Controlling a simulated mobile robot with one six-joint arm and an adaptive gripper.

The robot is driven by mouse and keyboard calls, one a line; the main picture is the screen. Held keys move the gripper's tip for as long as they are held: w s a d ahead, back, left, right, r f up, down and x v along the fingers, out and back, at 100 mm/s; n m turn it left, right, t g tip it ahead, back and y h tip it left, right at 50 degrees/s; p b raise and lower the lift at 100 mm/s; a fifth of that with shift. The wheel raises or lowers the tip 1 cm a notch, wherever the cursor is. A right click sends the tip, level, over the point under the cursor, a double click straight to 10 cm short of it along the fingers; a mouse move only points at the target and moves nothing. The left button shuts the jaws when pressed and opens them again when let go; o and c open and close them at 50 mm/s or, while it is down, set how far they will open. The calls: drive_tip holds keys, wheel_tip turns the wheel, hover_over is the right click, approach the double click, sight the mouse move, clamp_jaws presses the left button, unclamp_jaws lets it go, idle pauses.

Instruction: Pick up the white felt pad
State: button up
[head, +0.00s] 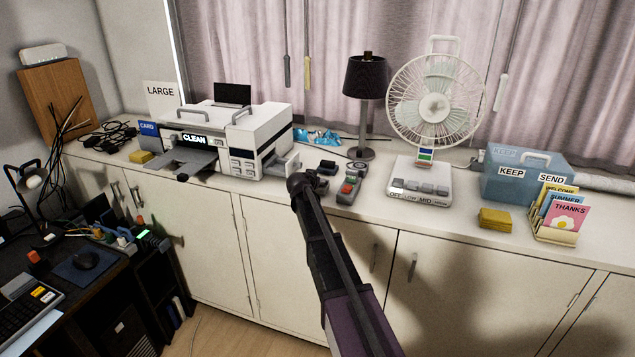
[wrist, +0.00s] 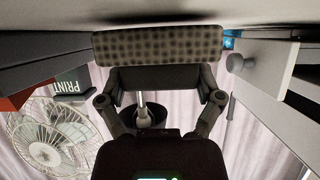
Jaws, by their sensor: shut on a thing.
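My gripper (head: 306,184) is low over the counter, just right of the printer, with its fingers mostly hidden in the head view. In the wrist view, which is upside down, my gripper (wrist: 162,78) is shut on a wide, flat-faced pad with a dotted surface (wrist: 158,46). I take this to be the felt pad; it looks grey-beige in the shade rather than clean white. It lies across the fingertips, very close to the countertop (wrist: 160,12). Whether it touches the counter I cannot tell. The pad cannot be made out in the head view.
The white printer (head: 240,140) with an open side drawer (head: 285,163) is close on the left. A lamp (head: 365,78) and a fan (head: 436,105) stand behind. Counter is clear before the yellow sponge (head: 494,218).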

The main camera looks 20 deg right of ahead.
drive_tip(key=shift+r+p, duration=1.35)
drive_tip(key=shift+r, duration=0.2)
drive_tip(key=s+a+r+p, duration=0.1)
drive_tip(key=s+a, duration=0.1)
drive_tip(key=s, duration=1.4)
drive_tip(key=shift+r, duration=0.15)
